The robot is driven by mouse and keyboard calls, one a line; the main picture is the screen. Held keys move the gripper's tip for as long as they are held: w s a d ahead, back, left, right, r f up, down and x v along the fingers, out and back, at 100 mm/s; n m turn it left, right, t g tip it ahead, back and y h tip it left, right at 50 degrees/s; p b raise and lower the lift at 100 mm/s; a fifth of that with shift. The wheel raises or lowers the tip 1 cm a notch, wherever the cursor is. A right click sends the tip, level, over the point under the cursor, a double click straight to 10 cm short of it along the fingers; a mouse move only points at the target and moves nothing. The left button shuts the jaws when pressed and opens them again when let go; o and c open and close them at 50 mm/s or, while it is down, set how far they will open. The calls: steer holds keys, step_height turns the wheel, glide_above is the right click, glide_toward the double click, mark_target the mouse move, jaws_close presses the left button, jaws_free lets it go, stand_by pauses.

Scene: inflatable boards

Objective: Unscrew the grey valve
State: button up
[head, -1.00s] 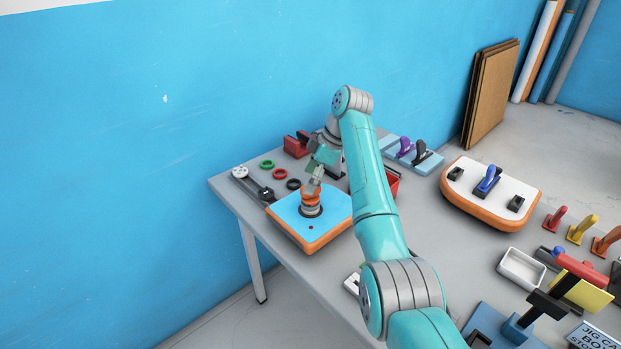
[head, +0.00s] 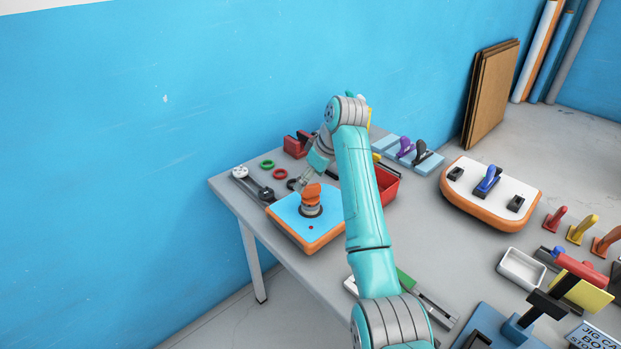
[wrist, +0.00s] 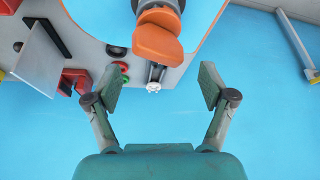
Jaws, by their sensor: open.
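The valve (head: 311,209) stands in the middle of a blue board with an orange edge (head: 318,240), on the left end of the table. An orange piece (head: 312,192) sits on top of the valve's grey body. In the wrist view this orange piece (wrist: 158,38) appears as a winged cap and hides most of the grey body (wrist: 117,50). My gripper (wrist: 157,85) is open and empty, its fingers spread just short of the orange piece and not touching it. In the head view my gripper (head: 302,184) is small, behind and beside the valve.
A wrench-like tool (head: 252,183), green (head: 267,165) and red (head: 280,174) rings and a red holder (head: 297,144) lie behind the board. A red bin (head: 388,186) stands to its right. The blue wall is close behind the table.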

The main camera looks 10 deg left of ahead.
steer(key=shift+m, duration=0.3)
steer(key=shift+a+m+t+h, duration=0.1)
steer(key=shift+m+t+h, duration=0.3)
steer(key=shift+m, duration=0.7)
steer(key=shift+m+t+h, duration=0.3)
steer(key=shift+m, duration=0.7)
steer(key=shift+m, duration=0.7)
steer(key=shift+m+t+h, duration=0.5)
steer(key=shift+m+h, duration=0.2)
steer(key=shift+m, duration=0.6)
